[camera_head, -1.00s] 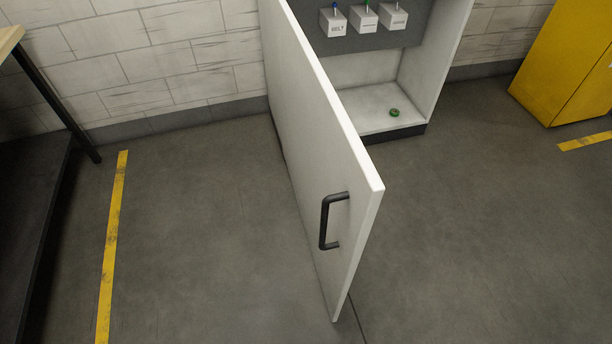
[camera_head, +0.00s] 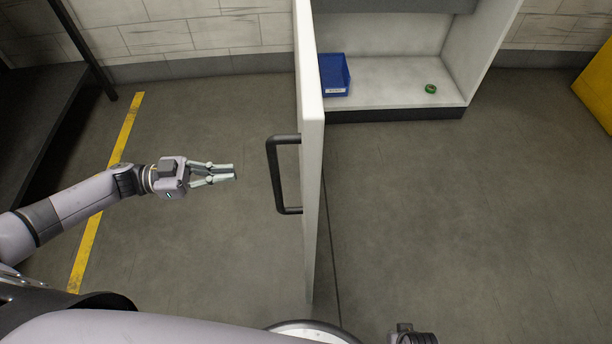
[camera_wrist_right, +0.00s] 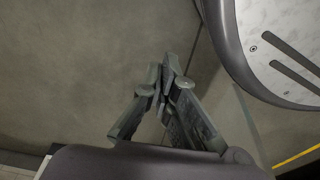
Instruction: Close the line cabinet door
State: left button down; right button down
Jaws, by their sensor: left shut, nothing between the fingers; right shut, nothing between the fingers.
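The white line cabinet door (camera_head: 312,160) stands wide open and shows almost edge-on in the head view. Its black bar handle (camera_head: 273,175) is on the door's left face. The cabinet (camera_head: 390,83) is behind it, with its lower interior visible. My left gripper (camera_head: 235,172) is shut and empty, left of the handle and apart from it, with its fingers pointing right. My right gripper (camera_wrist_right: 165,72) is shut and empty over bare floor in the right wrist view. In the head view only a small dark piece of my right arm shows at the bottom edge.
A blue bin (camera_head: 335,76) and a green ring (camera_head: 431,89) are on the cabinet floor. A dark table or rack (camera_head: 40,110) stands at left, and a yellow cabinet (camera_head: 597,85) at the right edge. The floor right of the door is clear.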

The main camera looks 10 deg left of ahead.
pick_arm(q)
jog(key=x, duration=1.3)
jog(key=shift+s+d+p, duration=0.2)
jog(key=shift+d+p, duration=0.15)
jog(key=shift+d, duration=0.1)
jog(key=shift+d+r, duration=0.1)
